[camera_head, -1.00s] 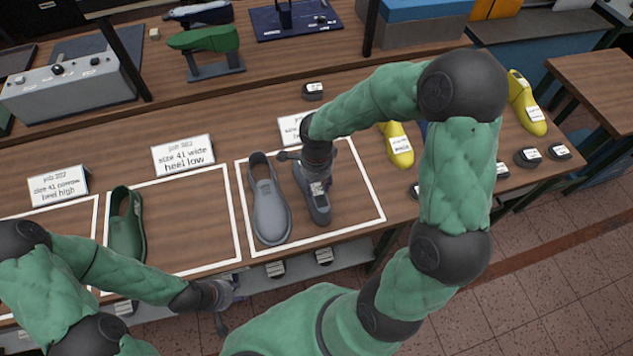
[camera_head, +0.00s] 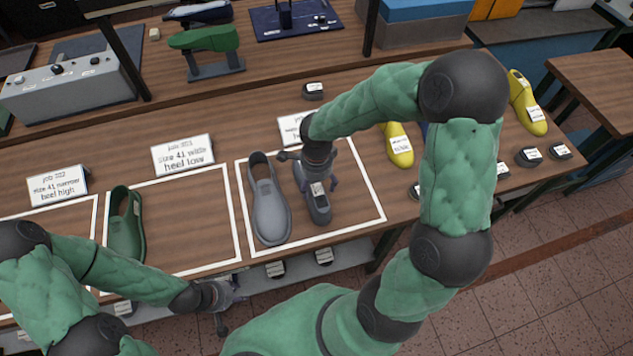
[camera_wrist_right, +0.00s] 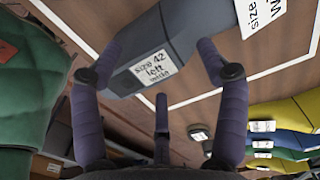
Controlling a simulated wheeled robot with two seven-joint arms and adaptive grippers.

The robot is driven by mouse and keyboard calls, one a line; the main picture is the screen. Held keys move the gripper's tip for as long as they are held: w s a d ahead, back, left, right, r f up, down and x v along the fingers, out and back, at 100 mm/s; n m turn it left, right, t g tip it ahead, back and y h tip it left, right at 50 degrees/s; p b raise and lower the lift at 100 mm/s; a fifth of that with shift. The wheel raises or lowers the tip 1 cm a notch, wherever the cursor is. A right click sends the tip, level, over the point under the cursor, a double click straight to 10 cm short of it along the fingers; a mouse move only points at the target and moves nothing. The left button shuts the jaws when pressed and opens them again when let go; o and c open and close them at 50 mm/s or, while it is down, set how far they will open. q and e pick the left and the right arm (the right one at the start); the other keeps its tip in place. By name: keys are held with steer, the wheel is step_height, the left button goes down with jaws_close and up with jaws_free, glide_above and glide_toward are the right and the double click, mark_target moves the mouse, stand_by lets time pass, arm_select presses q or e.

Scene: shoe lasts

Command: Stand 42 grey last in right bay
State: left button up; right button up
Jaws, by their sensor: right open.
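The grey last (camera_head: 319,208) stands in the white-outlined right bay (camera_head: 362,190), toe toward the table's front edge. In the right wrist view the grey last (camera_wrist_right: 180,35) has a label reading size 42 left. My right gripper (camera_head: 311,181) is at the last's rear end. Its fingers (camera_wrist_right: 160,65) are spread open on both sides of the last. A grey shoe (camera_head: 268,208) lies in the same bay, left of the last. My left gripper (camera_head: 232,306) is open and empty in front of the table. My right wrist partly hides the bay's sign (camera_head: 291,129).
A green shoe (camera_head: 126,228) is at the left of the middle bay (camera_head: 190,225), which is otherwise clear. Yellow lasts (camera_head: 398,146) and small dark labelled pieces (camera_head: 528,157) are to the right. A grey control box (camera_head: 70,88) and a green last on a stand (camera_head: 205,40) are behind.

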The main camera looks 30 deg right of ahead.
step_height(320, 180, up, 12)
stand_by(0.6)
stand_by(0.4)
